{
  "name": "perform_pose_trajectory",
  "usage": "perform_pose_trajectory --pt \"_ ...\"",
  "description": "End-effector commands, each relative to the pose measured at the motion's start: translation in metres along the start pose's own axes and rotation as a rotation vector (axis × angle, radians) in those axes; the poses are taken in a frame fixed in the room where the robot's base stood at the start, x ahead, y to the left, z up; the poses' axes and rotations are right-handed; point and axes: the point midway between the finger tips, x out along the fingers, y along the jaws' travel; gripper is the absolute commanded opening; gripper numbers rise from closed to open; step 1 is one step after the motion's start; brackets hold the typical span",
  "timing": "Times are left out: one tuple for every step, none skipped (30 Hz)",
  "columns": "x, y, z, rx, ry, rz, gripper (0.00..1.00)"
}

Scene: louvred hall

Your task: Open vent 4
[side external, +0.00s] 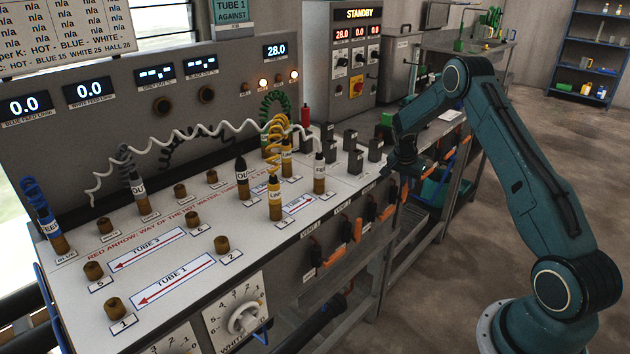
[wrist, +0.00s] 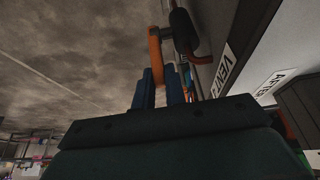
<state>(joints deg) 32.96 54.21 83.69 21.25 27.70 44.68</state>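Several vents with orange and black levers line the front edge of the bench; one lever (side external: 320,250) shows near the middle of the side view. In the wrist view my gripper's two blue fingers (wrist: 160,82) point at an orange lever (wrist: 155,45) beside a black part (wrist: 184,32). The lever's end lies in line with the gap between the fingers; whether they press on it is unclear. A label (wrist: 228,66) reads VENT; I cannot read its number.
The bench top (side external: 330,215) carries brown sockets, plugs with coiled leads and several dark blocks. A white dial (side external: 243,317) is on the bench front. A control box (side external: 358,60) reads STANDBY. Open floor (side external: 450,240) lies between the bench and my base.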

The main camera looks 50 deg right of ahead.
Motion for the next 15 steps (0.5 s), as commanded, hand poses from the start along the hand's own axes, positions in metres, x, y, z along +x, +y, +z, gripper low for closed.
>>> perform_pose_trajectory --pt "0.0 0.0 0.0 0.0 0.0 0.0 0.0" --pt "0.0 0.0 0.0 0.0 0.0 0.0 0.0" --pt "0.0 0.0 0.0 0.0 0.0 0.0 0.0" --pt "0.0 0.0 0.0 0.0 0.001 0.0 0.0" --pt "0.0 0.0 0.001 0.0 0.004 0.001 0.0" --pt "0.0 0.0 0.001 0.0 0.009 0.001 0.0" --pt "-0.001 0.0 0.002 0.0 0.015 0.001 0.0" --pt "-0.001 0.0 0.002 0.0 0.023 0.001 0.0" --pt "-0.001 0.0 0.003 0.001 0.036 0.002 0.0" --pt "-0.002 -0.001 0.005 0.0 0.048 0.001 0.0" --pt "-0.002 -0.001 0.006 0.0 0.061 0.002 0.0" --pt "-0.002 -0.001 0.007 -0.001 0.082 0.002 0.0" --pt "-0.003 -0.001 0.008 -0.001 0.099 0.002 0.0" --pt "-0.004 -0.001 0.009 -0.002 0.117 0.001 0.0" --pt "-0.004 0.0 0.011 -0.001 0.141 0.002 0.0"
